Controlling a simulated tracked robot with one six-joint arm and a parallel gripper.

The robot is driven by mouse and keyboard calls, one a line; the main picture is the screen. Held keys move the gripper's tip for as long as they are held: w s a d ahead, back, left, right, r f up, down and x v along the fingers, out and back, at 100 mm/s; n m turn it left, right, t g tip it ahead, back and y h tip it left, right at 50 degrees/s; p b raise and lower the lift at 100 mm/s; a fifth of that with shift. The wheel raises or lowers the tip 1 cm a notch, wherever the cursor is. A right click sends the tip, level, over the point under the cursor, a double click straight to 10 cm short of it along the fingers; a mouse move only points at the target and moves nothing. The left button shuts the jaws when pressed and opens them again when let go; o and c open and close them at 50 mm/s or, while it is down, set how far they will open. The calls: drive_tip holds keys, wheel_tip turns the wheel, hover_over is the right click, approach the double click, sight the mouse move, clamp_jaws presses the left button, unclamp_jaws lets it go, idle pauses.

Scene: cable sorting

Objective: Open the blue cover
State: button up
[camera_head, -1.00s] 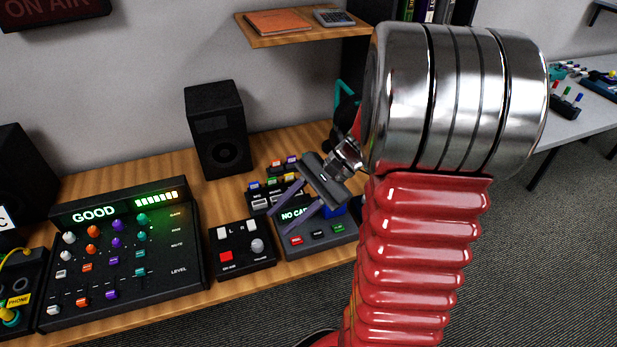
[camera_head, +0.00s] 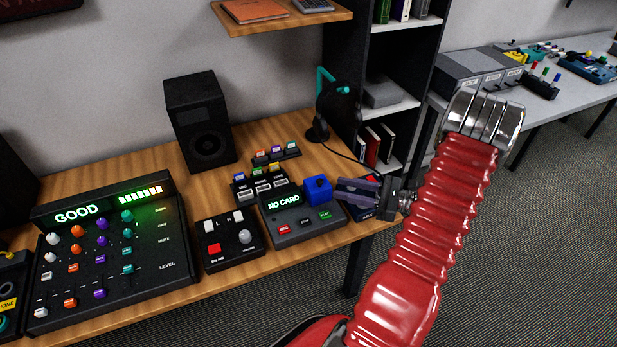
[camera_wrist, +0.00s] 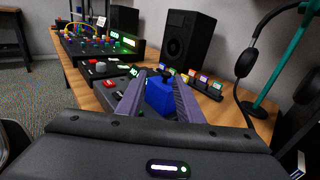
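The blue cover (camera_head: 317,188) is a small blue box on the right end of a dark recorder with a lit "NO CARD" screen (camera_head: 284,201). My gripper (camera_head: 342,191) is open, just right of the cover, with its purple fingers pointing left toward it. In the wrist view the blue cover (camera_wrist: 160,95) shows between the two spread fingers (camera_wrist: 158,80). A small dark knob shows at its top. I cannot tell whether a finger touches it. The cover appears shut; what lies under it is hidden.
A small control box (camera_head: 229,241) and a lit mixer (camera_head: 110,250) stand left of the recorder. Button boxes (camera_head: 276,154) sit behind it. A headphone stand (camera_head: 325,105) and shelf unit (camera_head: 395,60) rise at the back right. Space above the recorder is clear.

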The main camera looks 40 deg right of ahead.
sight(308, 182)
drive_tip(key=shift+s+d+f+m+t+h, duration=0.15)
drive_tip(key=shift+s+d+f+m+t, duration=0.1)
drive_tip(key=shift+d, duration=0.2)
drive_tip(key=shift+s+d+f+m+t+h, duration=0.15)
drive_tip(key=shift+s+d+f+m, duration=0.1)
drive_tip(key=shift+d, duration=0.15)
drive_tip(key=shift+w+a, duration=0.1)
drive_tip(key=shift+w, duration=0.1)
drive_tip(key=x, duration=1.3)
drive_tip(key=shift+w+a, duration=0.15)
drive_tip(key=shift+w, duration=0.1)
clamp_jaws()
drive_tip(key=shift+d, duration=0.2)
